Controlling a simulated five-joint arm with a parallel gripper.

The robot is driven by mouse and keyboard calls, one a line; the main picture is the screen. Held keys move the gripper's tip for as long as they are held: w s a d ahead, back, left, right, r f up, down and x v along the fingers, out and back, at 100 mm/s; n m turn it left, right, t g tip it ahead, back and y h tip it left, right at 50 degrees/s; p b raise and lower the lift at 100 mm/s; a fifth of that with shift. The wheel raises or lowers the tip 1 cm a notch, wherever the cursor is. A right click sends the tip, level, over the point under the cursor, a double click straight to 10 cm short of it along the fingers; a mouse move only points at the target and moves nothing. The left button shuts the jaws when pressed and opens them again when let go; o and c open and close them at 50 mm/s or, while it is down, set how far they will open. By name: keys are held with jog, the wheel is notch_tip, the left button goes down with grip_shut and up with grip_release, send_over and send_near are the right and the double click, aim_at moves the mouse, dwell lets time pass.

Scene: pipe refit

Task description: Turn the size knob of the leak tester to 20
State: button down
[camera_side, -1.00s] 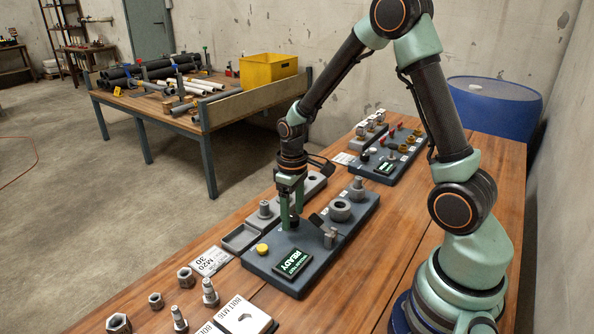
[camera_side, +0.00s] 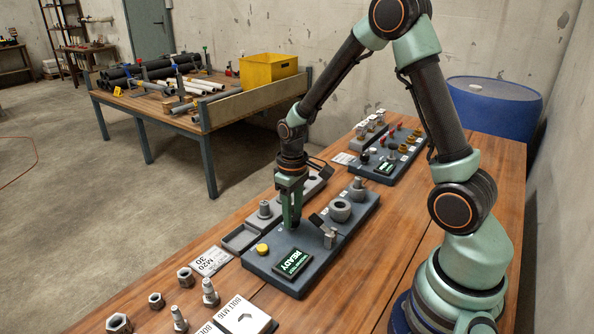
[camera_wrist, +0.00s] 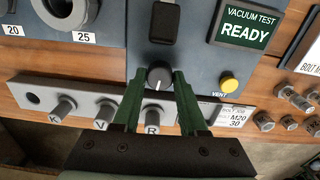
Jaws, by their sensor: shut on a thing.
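The leak tester (camera_side: 262,263) is a dark blue-grey panel on the wooden bench, with a lit screen (camera_side: 293,263) reading VACUUM TEST READY; the screen also shows in the wrist view (camera_wrist: 247,24). The size knob (camera_wrist: 159,75) is round and dark with a white pointer mark, seen between my fingertips in the wrist view.
A yellow VENT button (camera_wrist: 229,83) sits right of the knob in the wrist view. Ports marked 20 and 25 (camera_wrist: 68,8) are at upper left. A grey rack (camera_wrist: 95,108) with pieces marked K, V and R lies close by. Loose fittings (camera_side: 186,277) stand at the bench's near end.

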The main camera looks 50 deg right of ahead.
aim_at(293, 217)
jog(key=m, duration=0.4)
jog(key=shift+m, duration=1.9)
jog(key=shift+c, duration=2.2)
grip_release()
notch_tip(293, 217, up, 12)
jog(key=shift+r, duration=0.1)
